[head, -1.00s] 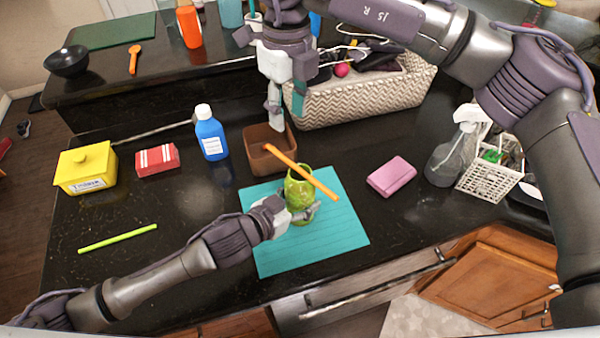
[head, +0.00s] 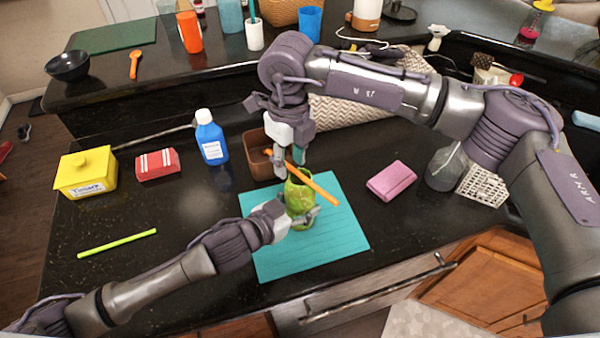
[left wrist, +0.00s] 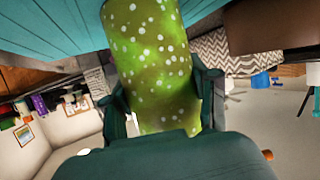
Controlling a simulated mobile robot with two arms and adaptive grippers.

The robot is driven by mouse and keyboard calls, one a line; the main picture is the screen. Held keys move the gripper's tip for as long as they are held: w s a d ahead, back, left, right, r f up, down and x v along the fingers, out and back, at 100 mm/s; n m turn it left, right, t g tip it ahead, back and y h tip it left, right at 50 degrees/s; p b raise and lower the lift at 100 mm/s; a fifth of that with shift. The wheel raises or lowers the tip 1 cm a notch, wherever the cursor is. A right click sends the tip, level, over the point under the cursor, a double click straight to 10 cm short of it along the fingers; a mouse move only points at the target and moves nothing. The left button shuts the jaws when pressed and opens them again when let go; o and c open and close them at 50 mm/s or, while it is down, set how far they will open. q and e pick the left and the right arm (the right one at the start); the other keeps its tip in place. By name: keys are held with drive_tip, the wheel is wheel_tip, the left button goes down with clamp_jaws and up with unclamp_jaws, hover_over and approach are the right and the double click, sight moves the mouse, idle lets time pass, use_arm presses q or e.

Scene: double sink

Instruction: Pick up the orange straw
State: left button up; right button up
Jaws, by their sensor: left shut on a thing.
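The orange straw (head: 322,188) slants across the top of the green cup in the head view; whether it rests on the rim is unclear. The green cup (head: 299,198) stands over the teal mat (head: 341,235). My left gripper (head: 306,214) is shut on the cup, whose white-dotted green side (left wrist: 148,60) fills the middle of the left wrist view. My right gripper (head: 289,168) points down at the straw's upper left part, behind the cup. Its fingers are apart, one on each side of the straw as seen from the head; contact is not clear.
A brown square container (head: 257,158) is just behind the right gripper. A blue bottle (head: 211,138), red box (head: 157,164) and yellow box (head: 87,174) stand left. A light green straw (head: 117,242) lies front left. A pink sponge (head: 391,181) lies right of the mat.

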clamp_jaws()
